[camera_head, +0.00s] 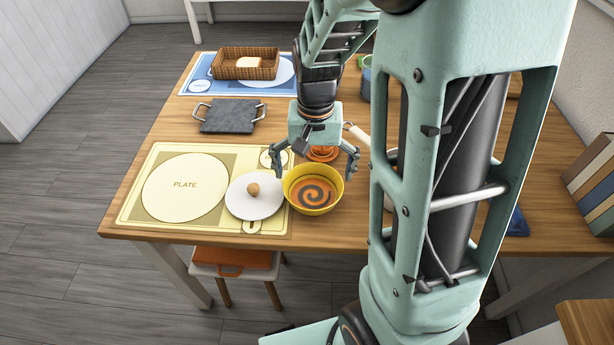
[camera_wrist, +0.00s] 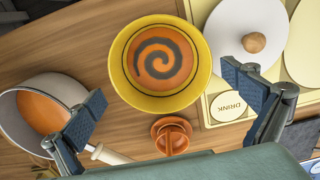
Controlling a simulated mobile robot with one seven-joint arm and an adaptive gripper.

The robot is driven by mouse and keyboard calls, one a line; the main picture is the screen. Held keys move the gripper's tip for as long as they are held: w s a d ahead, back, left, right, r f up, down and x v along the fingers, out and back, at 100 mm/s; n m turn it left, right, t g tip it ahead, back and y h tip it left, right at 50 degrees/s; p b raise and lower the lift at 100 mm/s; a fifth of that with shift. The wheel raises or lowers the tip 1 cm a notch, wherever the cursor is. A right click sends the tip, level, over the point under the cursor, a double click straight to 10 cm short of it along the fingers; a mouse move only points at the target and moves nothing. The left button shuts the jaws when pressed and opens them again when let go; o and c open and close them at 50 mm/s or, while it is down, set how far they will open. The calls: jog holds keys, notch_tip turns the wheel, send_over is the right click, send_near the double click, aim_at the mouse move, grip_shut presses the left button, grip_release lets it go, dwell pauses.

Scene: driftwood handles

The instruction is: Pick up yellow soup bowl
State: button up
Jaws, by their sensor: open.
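The yellow soup bowl (camera_head: 313,190) stands upright on the wooden table, at the right edge of the yellow placemat. It has an orange inside with a dark spiral; it also shows whole in the wrist view (camera_wrist: 160,63). My gripper (camera_head: 317,164) is open and empty, pointing down above and just behind the bowl. In the wrist view its two fingers (camera_wrist: 165,88) are spread apart, below the bowl's left and right sides, with nothing between them in grip. In the head view the bowl's far rim is close to the gripper, and I cannot tell the exact height gap.
An orange knobbed thing (camera_wrist: 171,136) and a pan (camera_wrist: 42,110) are close by. A dark slab (camera_head: 231,116) and a basket (camera_head: 245,64) stand farther back.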

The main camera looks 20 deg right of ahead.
aim_at(313, 199)
notch_tip(313, 199, down, 7)
jog(key=shift+r+b, duration=0.15)
jog(key=shift+b, duration=0.45)
jog(key=shift+r, duration=0.1)
jog(key=c, duration=1.2)
jog(key=shift+r, duration=0.1)
jog(key=shift+c, duration=0.2)
